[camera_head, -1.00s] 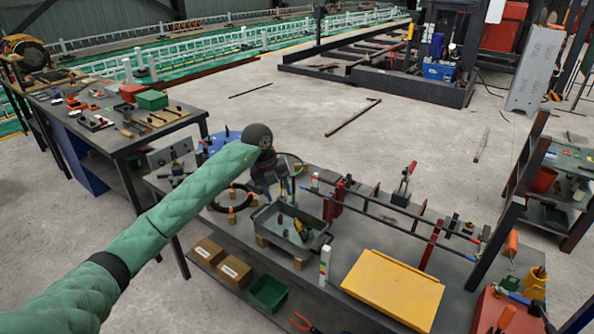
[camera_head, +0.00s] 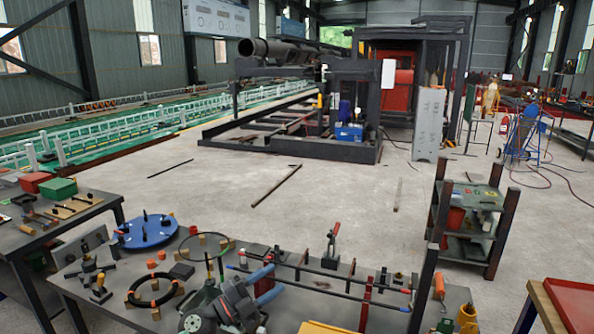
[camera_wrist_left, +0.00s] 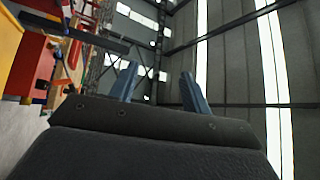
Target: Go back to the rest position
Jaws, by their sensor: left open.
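My left gripper (camera_head: 277,279) is at the bottom middle of the head view, over the near workbench. Its two blue fingers are apart with nothing between them, and they point to the right. In the left wrist view the gripper (camera_wrist_left: 160,68) shows both blue fingers spread, with only the wall and windows of the hall behind them. My right gripper is in neither view.
The near workbench (camera_head: 70,283) carries a blue round plate (camera_head: 147,231), a black ring (camera_head: 150,290) and a rebar frame (camera_head: 325,271). A dark shelf rack (camera_head: 467,222) stands to the right. The concrete floor beyond the bench is mostly open.

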